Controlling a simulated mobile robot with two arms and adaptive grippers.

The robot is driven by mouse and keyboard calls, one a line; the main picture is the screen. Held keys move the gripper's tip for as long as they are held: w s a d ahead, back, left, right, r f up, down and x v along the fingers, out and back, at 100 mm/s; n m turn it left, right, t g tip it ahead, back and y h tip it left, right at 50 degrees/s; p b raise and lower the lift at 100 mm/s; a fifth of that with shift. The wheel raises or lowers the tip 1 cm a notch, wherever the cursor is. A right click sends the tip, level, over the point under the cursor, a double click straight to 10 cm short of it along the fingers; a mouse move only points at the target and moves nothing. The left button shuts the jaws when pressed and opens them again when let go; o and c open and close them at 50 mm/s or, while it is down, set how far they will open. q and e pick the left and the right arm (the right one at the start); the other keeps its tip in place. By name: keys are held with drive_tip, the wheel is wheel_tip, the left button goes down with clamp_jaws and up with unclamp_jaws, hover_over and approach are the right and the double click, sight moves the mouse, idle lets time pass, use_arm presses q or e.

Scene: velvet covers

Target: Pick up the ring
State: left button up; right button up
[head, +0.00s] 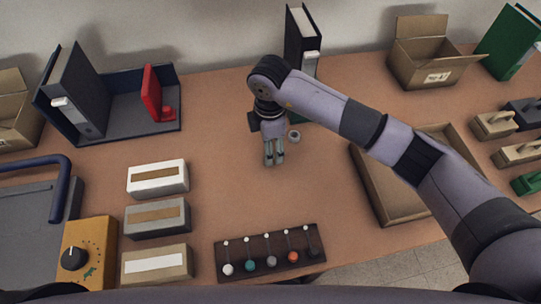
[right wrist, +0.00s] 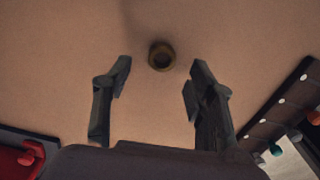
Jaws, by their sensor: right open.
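The ring (head: 294,139) is a small, short round band with a dark hollow. It stands on the brown tabletop just right of my right gripper in the head view. In the right wrist view the ring (right wrist: 161,68) shows brownish, beyond and between the two fingertips. My right gripper (head: 274,162) points down over the table, fingers apart and nothing between them. In the wrist view the right gripper (right wrist: 158,75) is open, and the ring is apart from both fingers. How high the fingertips are above the table is hard to tell. My left gripper is not in view.
A dark board with colored knobs (head: 270,278) lies at the front. A shallow cardboard tray (head: 380,205) is right, under my arm. A black binder (head: 295,40) stands behind the gripper. Three boxes, including a white one (head: 158,190), are left.

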drive_tip(key=shift+s+d+f, duration=0.1)
drive_tip(key=shift+f, duration=1.7)
drive_tip(key=shift+c, duration=0.5)
drive_tip(key=c, duration=0.8)
